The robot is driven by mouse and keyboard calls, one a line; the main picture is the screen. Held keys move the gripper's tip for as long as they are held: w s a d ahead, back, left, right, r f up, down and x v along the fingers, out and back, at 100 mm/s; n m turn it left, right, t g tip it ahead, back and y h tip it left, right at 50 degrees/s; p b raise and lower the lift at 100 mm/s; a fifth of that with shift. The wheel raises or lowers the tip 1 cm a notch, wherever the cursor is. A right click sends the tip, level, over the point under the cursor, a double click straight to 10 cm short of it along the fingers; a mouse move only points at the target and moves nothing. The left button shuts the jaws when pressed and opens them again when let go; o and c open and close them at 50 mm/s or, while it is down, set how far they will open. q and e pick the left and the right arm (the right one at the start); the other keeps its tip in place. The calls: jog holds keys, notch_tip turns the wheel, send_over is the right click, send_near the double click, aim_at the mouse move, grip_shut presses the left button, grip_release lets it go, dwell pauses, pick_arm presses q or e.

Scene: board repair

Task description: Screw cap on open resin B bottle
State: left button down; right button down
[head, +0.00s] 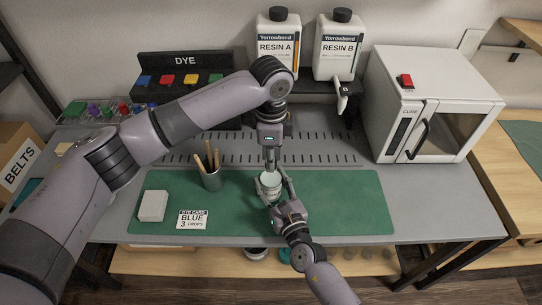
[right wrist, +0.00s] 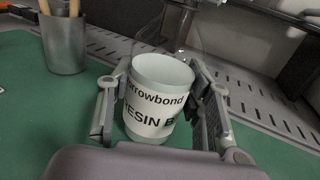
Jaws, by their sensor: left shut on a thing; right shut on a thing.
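A small white bottle labelled RESIN B (head: 271,187) stands upright over the green mat. In the right wrist view this bottle (right wrist: 160,110) has a pale, wide top. My right gripper (head: 274,190) is shut around its sides, and the fingers (right wrist: 162,105) show on both sides of it. My left gripper (head: 269,163) points down from above, close over the bottle's top. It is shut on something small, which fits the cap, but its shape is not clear. A large RESIN B bottle (head: 338,52) with a dark cap stands at the back.
A large RESIN A bottle (head: 276,47) stands at the back. A cup of sticks (head: 212,176) is left of the small bottle. A white block (head: 153,205) and a BLUE card (head: 192,219) lie on the mat (head: 345,205). A curing oven (head: 430,105) stands right; the mat's right side is clear.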

pick_arm(q)
jog(key=m, duration=0.7)
jog(key=shift+m, duration=0.3)
jog(key=c, duration=1.3)
grip_release()
jog(key=shift+r, duration=0.1)
pick_arm(e)
jog(key=c, duration=0.7)
grip_release()
jog(key=shift+c, duration=0.2)
pick_arm(q)
notch_tip(320, 180, up, 12)
pick_arm(e)
jog(key=shift+s, duration=0.1)
jog(key=v, duration=1.2)
jog(key=shift+f, duration=0.1)
